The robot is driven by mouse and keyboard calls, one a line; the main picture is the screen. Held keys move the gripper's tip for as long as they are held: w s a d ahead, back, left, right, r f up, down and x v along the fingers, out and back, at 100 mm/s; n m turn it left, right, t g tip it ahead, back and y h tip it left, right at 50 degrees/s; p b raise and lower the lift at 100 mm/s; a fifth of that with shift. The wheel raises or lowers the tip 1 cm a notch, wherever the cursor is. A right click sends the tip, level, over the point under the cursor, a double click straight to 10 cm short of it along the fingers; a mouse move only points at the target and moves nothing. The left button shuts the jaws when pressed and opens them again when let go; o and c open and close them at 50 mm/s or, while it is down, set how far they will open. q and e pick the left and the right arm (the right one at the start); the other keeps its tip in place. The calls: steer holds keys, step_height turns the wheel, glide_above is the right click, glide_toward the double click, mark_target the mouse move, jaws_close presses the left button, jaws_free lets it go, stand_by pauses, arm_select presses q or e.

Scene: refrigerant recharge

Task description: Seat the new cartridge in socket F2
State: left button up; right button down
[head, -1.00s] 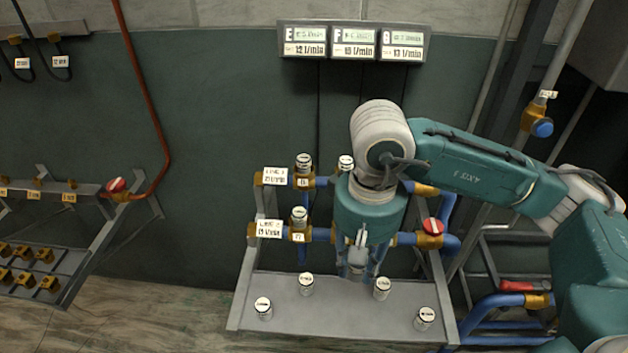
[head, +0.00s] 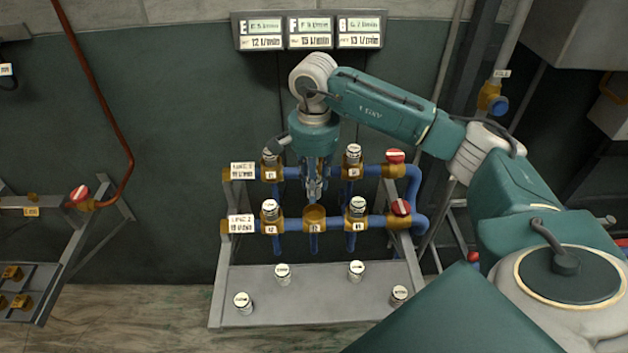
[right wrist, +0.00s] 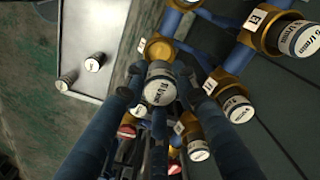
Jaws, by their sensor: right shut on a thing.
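My right gripper (head: 314,190) points down above the middle collar of the lower pipe. In the right wrist view, its fingers (right wrist: 168,92) are closed around a white cartridge (right wrist: 160,88) with black lettering. In the head view the held cartridge is hard to make out. Socket F2 (head: 315,218) is the brass collar in the lower row, with no cartridge showing in it. The gripper tips appear just above this collar. In the wrist view, a brass collar (right wrist: 160,48) lies partly hidden behind the held cartridge. My left gripper is out of view.
Capped cartridges stand in neighbouring lower sockets, left (head: 271,210) and right (head: 357,207). The upper pipe also carries cartridges (head: 353,153). Red valves (head: 400,207) sit at the right. Several cartridges stand on the grey tray (head: 320,300) below. A display (head: 310,30) hangs above.

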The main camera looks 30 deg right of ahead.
step_height(320, 180, down, 4)
steer(key=shift+f+b, duration=0.1)
steer(key=shift+b, duration=0.85)
steer(key=shift+f+b, duration=0.5)
steer(key=shift+f, duration=0.1)
steer(key=shift+r, duration=0.15)
steer(key=shift+f+b, duration=0.2)
steer(key=shift+b, duration=0.15)
steer(key=shift+f, duration=0.15)
steer(key=shift+f+b, duration=0.65)
steer(key=shift+b, duration=0.05)
steer(key=shift+f, duration=0.15)
